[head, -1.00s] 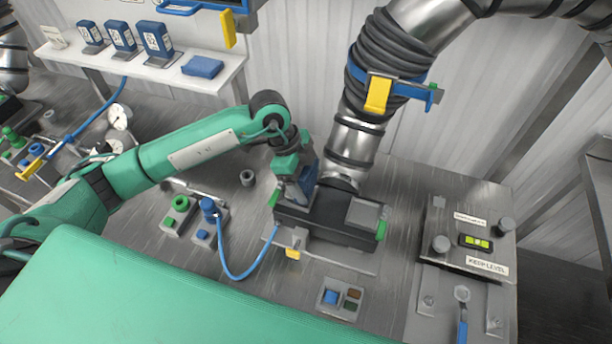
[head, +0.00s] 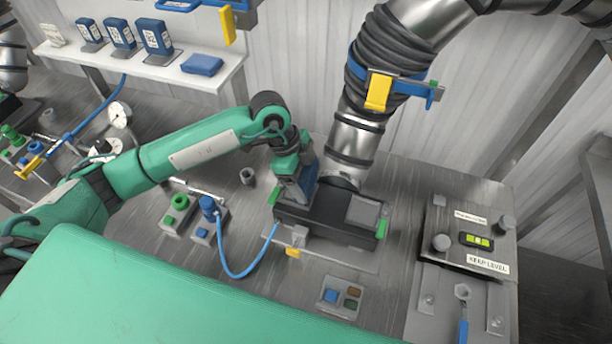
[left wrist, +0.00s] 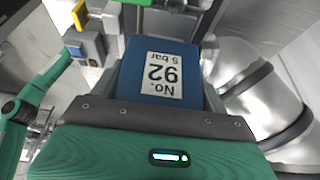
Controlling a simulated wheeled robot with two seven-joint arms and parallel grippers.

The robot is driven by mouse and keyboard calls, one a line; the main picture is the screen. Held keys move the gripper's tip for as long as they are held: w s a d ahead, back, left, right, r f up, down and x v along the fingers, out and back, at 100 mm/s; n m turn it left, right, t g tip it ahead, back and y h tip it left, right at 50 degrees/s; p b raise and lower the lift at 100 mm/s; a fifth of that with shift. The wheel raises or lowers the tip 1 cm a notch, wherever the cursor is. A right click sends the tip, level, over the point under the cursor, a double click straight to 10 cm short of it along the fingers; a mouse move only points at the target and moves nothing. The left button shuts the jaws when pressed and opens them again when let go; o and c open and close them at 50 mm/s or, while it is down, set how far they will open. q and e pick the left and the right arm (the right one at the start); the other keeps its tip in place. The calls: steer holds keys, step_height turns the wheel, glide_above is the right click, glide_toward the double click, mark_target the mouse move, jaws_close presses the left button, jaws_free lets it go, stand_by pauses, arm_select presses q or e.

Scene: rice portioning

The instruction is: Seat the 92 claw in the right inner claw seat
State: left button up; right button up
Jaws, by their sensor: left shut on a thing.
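The blue 92 claw (left wrist: 129,66), with a white "No. 92 5 bar" label upside down in the left wrist view, is held in my left gripper. In the head view my left gripper (head: 295,183) points down over the left part of a dark block (head: 330,228), and the claw (head: 309,181) shows as a blue edge beside it. The claw's lower end is hidden by the gripper, so I cannot tell whether it touches the block. A grey plate (head: 363,211) lies on the block's right part. My right gripper is not in view.
A ribbed metal duct (head: 352,135) stands close behind the block. Green tabs (head: 382,229) flank the block, and a blue hose (head: 240,276) loops at its left. Blue labelled units (head: 157,37) stand on the white shelf. A panel with a level (head: 478,240) is at right.

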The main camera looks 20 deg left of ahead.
arm_select(q)
steer(key=shift+f, duration=0.15)
steer(key=o, duration=1.3)
steer(key=shift+o, duration=0.9)
steer(key=shift+r+p, duration=3.5)
steer(key=shift+r, duration=1.05)
steer(key=shift+f, duration=0.15)
